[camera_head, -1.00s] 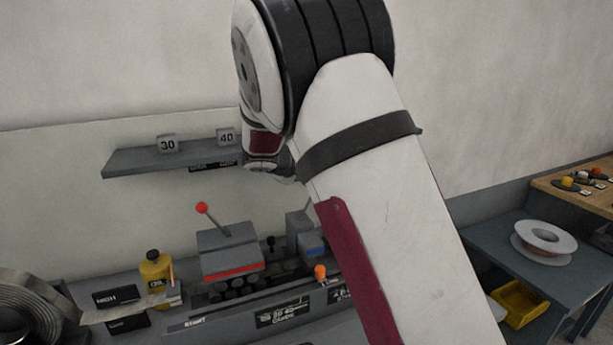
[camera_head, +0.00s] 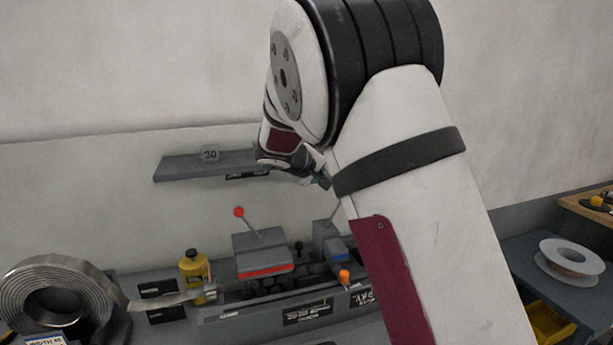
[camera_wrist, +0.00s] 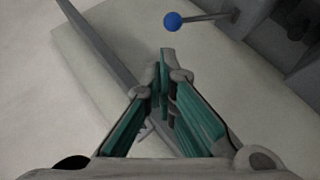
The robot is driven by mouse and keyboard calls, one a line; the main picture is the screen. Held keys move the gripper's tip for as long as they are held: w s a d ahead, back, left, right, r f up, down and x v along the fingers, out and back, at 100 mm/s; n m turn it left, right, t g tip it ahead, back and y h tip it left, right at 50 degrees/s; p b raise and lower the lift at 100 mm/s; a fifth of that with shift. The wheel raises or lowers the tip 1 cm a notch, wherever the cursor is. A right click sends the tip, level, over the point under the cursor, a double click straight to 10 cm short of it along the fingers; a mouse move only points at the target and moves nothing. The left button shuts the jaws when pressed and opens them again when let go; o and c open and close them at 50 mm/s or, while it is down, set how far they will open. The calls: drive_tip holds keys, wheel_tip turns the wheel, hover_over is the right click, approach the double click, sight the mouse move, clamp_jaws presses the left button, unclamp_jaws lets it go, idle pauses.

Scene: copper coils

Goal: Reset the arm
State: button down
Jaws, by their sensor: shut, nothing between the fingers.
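My gripper (camera_head: 320,180) hangs below my wrist, left of my raised arm in the head view. A lever with a blue ball (camera_wrist: 172,21) shows beyond the fingertips.
A metal strip coil (camera_head: 35,290) and yellow bottle (camera_head: 194,272) stand at left. A red-knobbed lever (camera_head: 239,212) sticks up. A spool (camera_head: 570,258) lies at right.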

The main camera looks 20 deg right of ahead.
drive_tip(key=s+d+r+m+g+y, duration=0.2)
drive_tip(key=s+r, duration=0.2)
drive_tip(key=s, duration=0.8)
drive_tip(key=s+a+y, duration=0.3)
drive_tip(key=s+a, duration=0.2)
drive_tip(key=s, duration=1)
drive_tip(key=s+a+f+m+y, duration=0.1)
drive_tip(key=s+a+y, duration=0.2)
drive_tip(key=s, duration=1.3)
drive_tip(key=a, duration=0.3)
drive_tip(key=shift+a+y, duration=0.25)
drive_tip(key=shift+y, duration=0.15)
